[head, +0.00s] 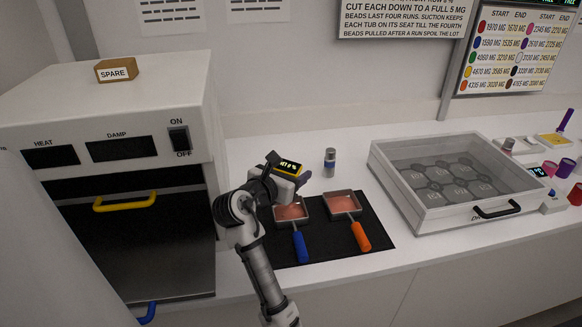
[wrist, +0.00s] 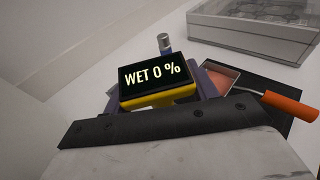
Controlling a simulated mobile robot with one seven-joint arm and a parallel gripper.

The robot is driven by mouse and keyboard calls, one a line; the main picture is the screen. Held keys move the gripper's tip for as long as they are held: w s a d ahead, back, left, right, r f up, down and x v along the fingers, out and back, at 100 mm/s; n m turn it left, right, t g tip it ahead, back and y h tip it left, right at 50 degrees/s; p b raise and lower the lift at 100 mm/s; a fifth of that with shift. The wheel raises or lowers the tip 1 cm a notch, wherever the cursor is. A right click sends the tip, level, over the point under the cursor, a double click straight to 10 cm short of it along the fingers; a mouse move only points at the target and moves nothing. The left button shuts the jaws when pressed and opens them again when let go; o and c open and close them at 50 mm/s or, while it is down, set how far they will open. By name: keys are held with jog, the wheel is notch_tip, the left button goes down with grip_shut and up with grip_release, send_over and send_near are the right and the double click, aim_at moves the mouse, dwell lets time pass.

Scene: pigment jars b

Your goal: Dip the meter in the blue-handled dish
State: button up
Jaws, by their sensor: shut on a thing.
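The meter (head: 290,167) is a small yellow-edged block held in my gripper (head: 283,183). In the wrist view the meter (wrist: 155,78) has a black screen reading "WET 0 %". My gripper is shut on it, above the blue-handled dish (head: 298,229), a square pan holding pinkish material. The arm and gripper cover the dish's far left part. Whether the meter's lower end touches the pinkish material is hidden. An orange-handled dish (head: 352,217) with similar pink contents sits just to the right; it also shows in the wrist view (wrist: 276,102).
Both dishes rest on a black mat (head: 330,250). A small grey-and-blue vial (head: 330,162) stands behind. A clear-lidded drawer box (head: 450,185) is to the right. An open-fronted oven cabinet (head: 120,180) with a yellow handle is left.

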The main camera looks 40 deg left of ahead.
aim_at(291, 162)
jog(key=shift+f+b, duration=0.35)
jog(key=shift+f, duration=1.4)
dwell(0.3)
notch_tip(291, 162, up, 3)
jog(key=p, duration=0.2)
jog(key=shift+p, duration=0.4)
jog(key=shift+r, duration=2.5)
jog(key=shift+f, duration=0.1)
